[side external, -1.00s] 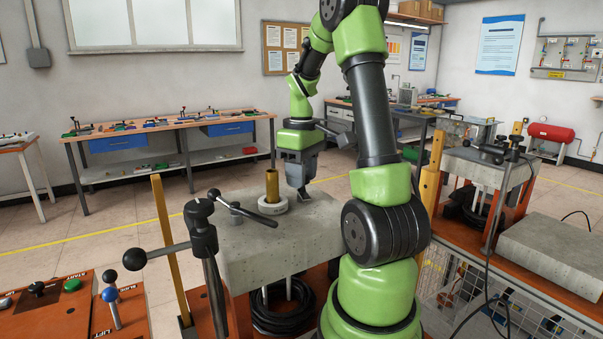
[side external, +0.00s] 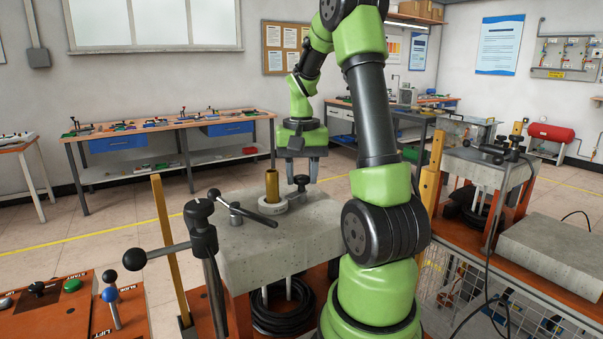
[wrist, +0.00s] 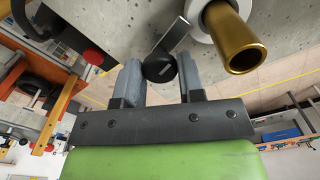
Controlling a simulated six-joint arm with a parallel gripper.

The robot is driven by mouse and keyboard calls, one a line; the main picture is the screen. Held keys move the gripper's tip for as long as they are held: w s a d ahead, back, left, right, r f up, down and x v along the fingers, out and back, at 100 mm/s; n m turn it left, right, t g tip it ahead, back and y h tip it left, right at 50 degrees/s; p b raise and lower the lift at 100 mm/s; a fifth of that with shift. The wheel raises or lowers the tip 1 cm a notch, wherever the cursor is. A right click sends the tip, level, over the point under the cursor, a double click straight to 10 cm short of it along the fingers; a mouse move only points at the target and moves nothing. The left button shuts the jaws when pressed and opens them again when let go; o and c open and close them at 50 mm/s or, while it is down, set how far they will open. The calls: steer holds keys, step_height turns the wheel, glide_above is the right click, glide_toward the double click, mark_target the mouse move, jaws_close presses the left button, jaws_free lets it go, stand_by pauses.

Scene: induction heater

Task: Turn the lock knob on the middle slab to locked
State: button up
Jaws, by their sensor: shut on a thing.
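The middle slab (side external: 255,245) is a grey concrete block. A gold tube (side external: 271,185) stands in a pale ring (side external: 272,207) on its top. The lock knob (side external: 301,181) is small and black, beside the ring; in the wrist view the knob (wrist: 160,68) sits between my two finger pads, with a flat grey bar (wrist: 172,36) running from it towards the ring. My gripper (side external: 302,180), also in the wrist view (wrist: 160,78), is shut on the knob, one finger on each side. The knob's lock markings are not readable.
A black T-handle clamp (side external: 204,230) stands at the slab's left front, with a dark lever (side external: 245,212) on the slab top. A yellow post (side external: 170,245) rises at the left. Another slab (side external: 565,255) lies at the right. A lever panel (side external: 75,305) is at the lower left.

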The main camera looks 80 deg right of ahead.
mark_target(301, 177)
steer(key=shift+m, duration=1.9)
steer(key=o, duration=0.9)
steer(key=shift+r, duration=0.15)
step_height(301, 177, up, 10)
steer(key=shift+f, duration=0.1)
